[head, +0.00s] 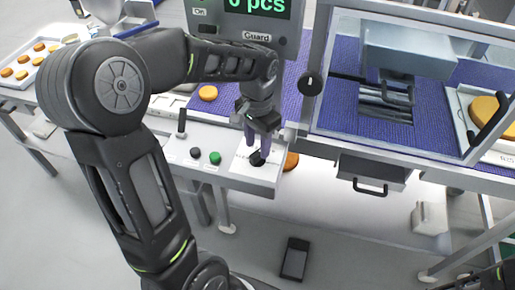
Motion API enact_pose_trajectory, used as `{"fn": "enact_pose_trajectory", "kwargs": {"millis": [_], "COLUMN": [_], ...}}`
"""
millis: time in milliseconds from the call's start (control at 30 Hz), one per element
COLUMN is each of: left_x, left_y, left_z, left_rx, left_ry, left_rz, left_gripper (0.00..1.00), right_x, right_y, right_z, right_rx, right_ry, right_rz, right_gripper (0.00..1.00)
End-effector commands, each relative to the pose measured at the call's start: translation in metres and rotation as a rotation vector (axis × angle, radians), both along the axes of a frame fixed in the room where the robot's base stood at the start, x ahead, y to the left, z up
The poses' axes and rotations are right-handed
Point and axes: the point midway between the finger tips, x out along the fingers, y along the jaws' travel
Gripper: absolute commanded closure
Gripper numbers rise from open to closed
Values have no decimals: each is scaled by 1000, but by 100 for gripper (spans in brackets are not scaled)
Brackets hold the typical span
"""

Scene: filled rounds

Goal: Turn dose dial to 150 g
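The dose dial (257,159) is a small black knob on a pale plate at the right end of the white control panel (228,176). Its scale is too small and too covered to read. My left gripper (258,148) points down at the dial, its fingertips right at the knob and partly hiding it. I cannot tell whether the fingers are closed on it. My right gripper is not in view; only part of that arm shows at the lower right corner.
A black button (195,152) and a green button (215,158) sit left of the dial. A display (257,8) reading "pcs" hangs above. A framed guard with a round black knob (311,84) stands right. Round patties lie on the purple belt (437,120) and trays.

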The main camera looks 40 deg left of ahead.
Motion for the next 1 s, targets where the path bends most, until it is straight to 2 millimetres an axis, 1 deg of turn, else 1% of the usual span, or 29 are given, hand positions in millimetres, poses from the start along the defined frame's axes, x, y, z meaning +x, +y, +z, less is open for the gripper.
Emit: {"fn": "enact_pose_trajectory", "kwargs": {"millis": [100, 200, 300, 533, 1000], "left_x": [-1, -1, 0, 0, 0], "left_y": [1, 0, 0, 0, 0], "left_z": [-17, -25, -29, -29, -29], "left_rx": [1, 0, 0, 0, 0], "left_ry": [4, 3, 0, 0, 0], "left_rz": [0, 1, 1, 1, 1], "left_gripper": [60, 60, 60, 61, 99], "right_x": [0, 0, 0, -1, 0], "right_y": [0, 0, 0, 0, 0], "right_z": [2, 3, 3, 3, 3], "right_rx": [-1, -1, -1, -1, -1], "right_ry": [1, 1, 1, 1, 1], "right_rz": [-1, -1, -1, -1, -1], "right_gripper": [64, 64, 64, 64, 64]}}
